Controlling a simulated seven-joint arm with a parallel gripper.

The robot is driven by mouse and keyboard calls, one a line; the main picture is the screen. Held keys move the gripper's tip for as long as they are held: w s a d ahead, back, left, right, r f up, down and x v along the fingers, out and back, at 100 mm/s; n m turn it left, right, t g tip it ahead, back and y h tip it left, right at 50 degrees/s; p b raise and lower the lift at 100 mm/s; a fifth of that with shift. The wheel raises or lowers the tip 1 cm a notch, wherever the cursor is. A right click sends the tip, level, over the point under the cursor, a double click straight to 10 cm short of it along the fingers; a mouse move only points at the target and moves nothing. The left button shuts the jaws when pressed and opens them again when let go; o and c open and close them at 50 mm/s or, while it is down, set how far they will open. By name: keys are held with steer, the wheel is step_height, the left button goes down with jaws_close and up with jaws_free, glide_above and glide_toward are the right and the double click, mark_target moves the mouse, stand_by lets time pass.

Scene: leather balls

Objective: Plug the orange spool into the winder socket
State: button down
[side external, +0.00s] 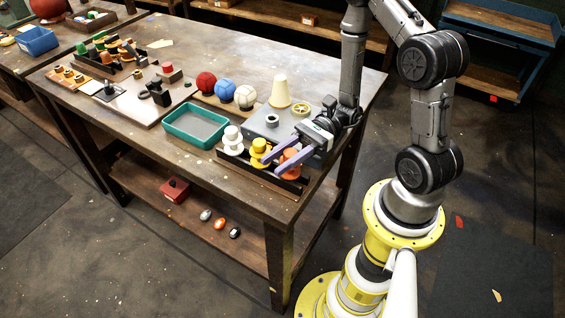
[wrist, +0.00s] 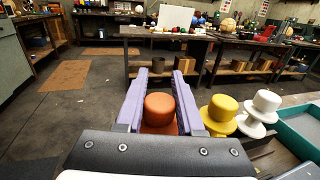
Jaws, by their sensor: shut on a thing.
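The orange spool (side external: 291,155) stands at the right end of a dark rack (side external: 262,177) along the table's front edge. The purple fingers of my gripper (side external: 272,166) are shut on it, one on each side. In the wrist view the orange spool (wrist: 160,108) shows upright between the fingers of my gripper (wrist: 160,88). Its lower part is hidden there. A yellow spool (side external: 259,148) and a white spool (side external: 233,138) stand beside it in the rack. A grey base (side external: 256,124) behind the rack carries a short grey round socket (side external: 272,120); I cannot tell surely that it is the winder socket.
A teal tray (side external: 170,133) lies left of the rack. Red (side external: 206,82), blue (side external: 225,89) and pale (side external: 245,96) balls sit behind the tray.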

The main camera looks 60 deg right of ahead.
step_height(320, 180, up, 9)
steer(key=r+m+t+h, duration=0.1)
steer(key=m+t+h, duration=0.45)
steer(key=t, duration=0.25)
glide_above(272, 121)
steer(key=w+a, duration=0.1)
steer(key=w, duration=0.2)
steer(key=shift+m+y, duration=0.25)
steer(key=shift+y, duration=0.2)
steer(key=shift+s+f, duration=0.1)
steer(key=shift+f, duration=2.25)
steer(key=shift+f, duration=1.55)
steer(key=shift+c, duration=2.3)
jaws_free()
